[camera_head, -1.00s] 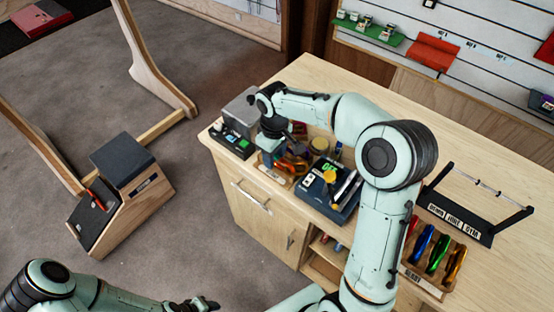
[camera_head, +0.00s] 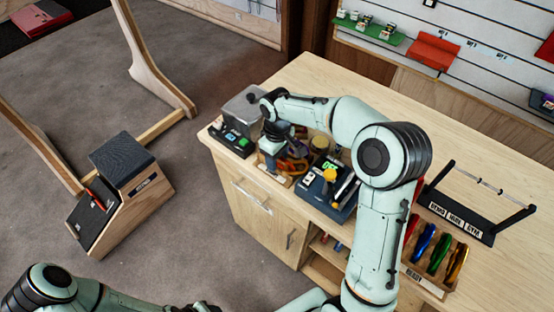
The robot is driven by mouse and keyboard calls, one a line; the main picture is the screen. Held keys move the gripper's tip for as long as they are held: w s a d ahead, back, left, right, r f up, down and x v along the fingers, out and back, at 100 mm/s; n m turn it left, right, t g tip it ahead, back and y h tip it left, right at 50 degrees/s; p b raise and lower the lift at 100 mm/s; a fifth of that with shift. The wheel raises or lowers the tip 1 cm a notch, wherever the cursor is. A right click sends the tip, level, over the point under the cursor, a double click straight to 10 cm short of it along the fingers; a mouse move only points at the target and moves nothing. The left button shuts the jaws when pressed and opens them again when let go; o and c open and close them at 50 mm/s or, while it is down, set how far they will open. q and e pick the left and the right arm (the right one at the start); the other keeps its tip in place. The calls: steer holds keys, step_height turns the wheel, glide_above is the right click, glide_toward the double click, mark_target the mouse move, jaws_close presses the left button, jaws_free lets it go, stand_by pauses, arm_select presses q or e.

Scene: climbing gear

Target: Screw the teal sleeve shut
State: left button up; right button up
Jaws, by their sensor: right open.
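My right arm reaches over the workbench from the right. Its gripper (camera_head: 270,160) points down at the bench's left end, beside a tray with orange and dark carabiners (camera_head: 292,166). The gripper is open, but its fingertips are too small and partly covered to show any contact. I cannot make out a teal sleeve; it is hidden or too small. My left gripper (camera_head: 200,308) is at the bottom edge, mostly cut off, away from the bench.
A black box with green lights (camera_head: 237,140) and a grey block stand at the bench's left end. Red, blue, green and orange carabiners sit in a wooden tray (camera_head: 424,281) at right, below a black labelled stand (camera_head: 460,218). The bench's back is clear.

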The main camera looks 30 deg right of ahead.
arm_select(q)
steer(key=shift+w, duration=0.15)
arm_select(e)
steer(key=shift+w, duration=0.15)
arm_select(q)
steer(key=shift+s+f, duration=0.2)
steer(key=shift+s, duration=0.1)
arm_select(e)
steer(key=shift+s+a, duration=0.3)
steer(key=shift+a, duration=0.25)
arm_select(q)
steer(key=shift+w+r, duration=0.1)
steer(key=shift+r, duration=0.05)
arm_select(e)
steer(key=shift+r, duration=0.2)
arm_select(q)
steer(key=shift+w+r+p, duration=0.5)
steer(key=shift+w+r, duration=0.2)
steer(key=shift+w, duration=0.2)
arm_select(e)
steer(key=shift+r, duration=1.3)
steer(key=shift+d, duration=0.15)
steer(key=shift+w+d, duration=0.3)
steer(key=shift+d, duration=0.15)
arm_select(q)
steer(key=shift+w+r, duration=0.1)
steer(key=shift+w, duration=0.1)
steer(key=shift+s, duration=0.1)
arm_select(e)
steer(key=shift+f, duration=0.1)
